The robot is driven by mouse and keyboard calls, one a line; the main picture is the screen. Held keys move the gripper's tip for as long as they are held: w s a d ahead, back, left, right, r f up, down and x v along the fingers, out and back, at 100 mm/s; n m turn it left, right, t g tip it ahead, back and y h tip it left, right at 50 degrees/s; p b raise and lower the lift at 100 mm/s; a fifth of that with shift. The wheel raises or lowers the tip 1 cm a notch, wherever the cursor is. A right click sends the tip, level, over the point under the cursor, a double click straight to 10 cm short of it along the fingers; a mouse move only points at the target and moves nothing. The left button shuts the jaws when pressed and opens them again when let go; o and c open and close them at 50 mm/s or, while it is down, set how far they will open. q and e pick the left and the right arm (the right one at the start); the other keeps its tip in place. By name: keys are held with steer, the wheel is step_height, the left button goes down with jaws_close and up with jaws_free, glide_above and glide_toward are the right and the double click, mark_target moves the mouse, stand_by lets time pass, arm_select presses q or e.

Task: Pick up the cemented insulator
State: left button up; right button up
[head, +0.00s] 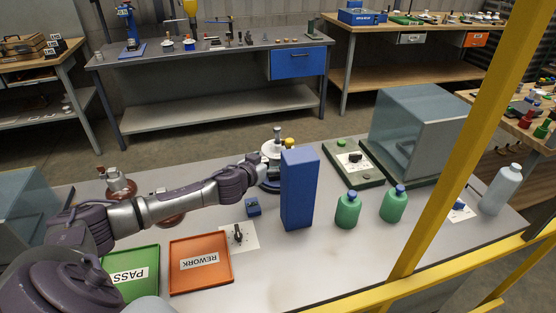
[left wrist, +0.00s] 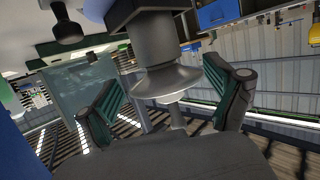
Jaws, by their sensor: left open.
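A pale insulator with a metal pin (head: 272,148) stands on a round dark base behind the tall blue box, partly hidden. It is probably the cemented insulator. My left gripper (head: 268,170) is at it, its fingers mostly hidden by the box. In the left wrist view, which looks upside down, the insulator's pale disc (left wrist: 165,83) lies between the two green-padded fingers of my left gripper (left wrist: 165,102). The fingers are spread, with a gap visible on each side. My right gripper does not show.
The tall blue box (head: 299,190) stands close to my left gripper. Green bottles (head: 347,210) stand to its right. Brown insulators (head: 120,182) stand at left by my arm. The green PASS tray (head: 146,257) and orange REWORK tray (head: 222,280) lie in front.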

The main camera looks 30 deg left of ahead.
mark_target(278, 154)
arm_select(q)
steer(key=x, duration=0.5)
steer(key=shift+w+f, duration=0.15)
steer(key=shift+w, duration=0.15)
jaws_close()
steer(key=shift+w+r, duration=0.1)
steer(key=shift+r, duration=0.15)
